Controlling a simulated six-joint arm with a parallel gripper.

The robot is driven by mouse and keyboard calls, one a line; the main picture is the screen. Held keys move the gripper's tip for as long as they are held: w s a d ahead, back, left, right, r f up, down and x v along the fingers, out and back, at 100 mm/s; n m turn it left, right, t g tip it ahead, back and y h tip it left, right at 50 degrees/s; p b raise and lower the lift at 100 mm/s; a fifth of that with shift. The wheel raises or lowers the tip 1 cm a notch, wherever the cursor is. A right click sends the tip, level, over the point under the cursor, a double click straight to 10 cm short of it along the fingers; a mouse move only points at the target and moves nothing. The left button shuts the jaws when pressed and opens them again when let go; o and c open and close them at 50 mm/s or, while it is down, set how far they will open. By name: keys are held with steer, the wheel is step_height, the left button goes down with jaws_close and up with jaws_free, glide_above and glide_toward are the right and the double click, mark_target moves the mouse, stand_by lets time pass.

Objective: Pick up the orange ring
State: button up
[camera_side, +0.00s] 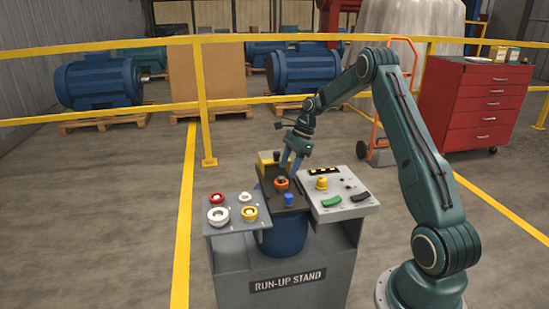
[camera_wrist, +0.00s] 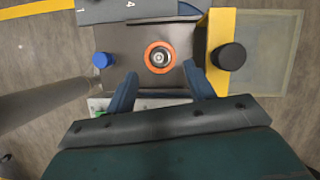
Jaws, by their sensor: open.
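The orange ring (camera_wrist: 159,45) sits around a metal hub on the dark plate (camera_wrist: 125,41) of the stand. It also shows small in the side view (camera_side: 281,187), just below the fingers. My gripper (camera_wrist: 161,82) is open and empty, with its two blue fingers apart, one toward each side of the ring in the wrist view. In the side view my gripper (camera_side: 290,167) points down over the plate, close to the ring. Whether the fingertips reach down to the ring's height I cannot tell.
A grey shelf (camera_side: 208,231) at left holds several red, white and yellow rings. A blue knob (camera_wrist: 102,59) and a yellow bracket (camera_wrist: 214,28) with a black knob (camera_wrist: 231,56) flank the ring. A control panel (camera_side: 357,208) stands at right.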

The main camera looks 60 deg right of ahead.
steer(key=shift+x, duration=2.2)
steer(key=c, duration=0.8)
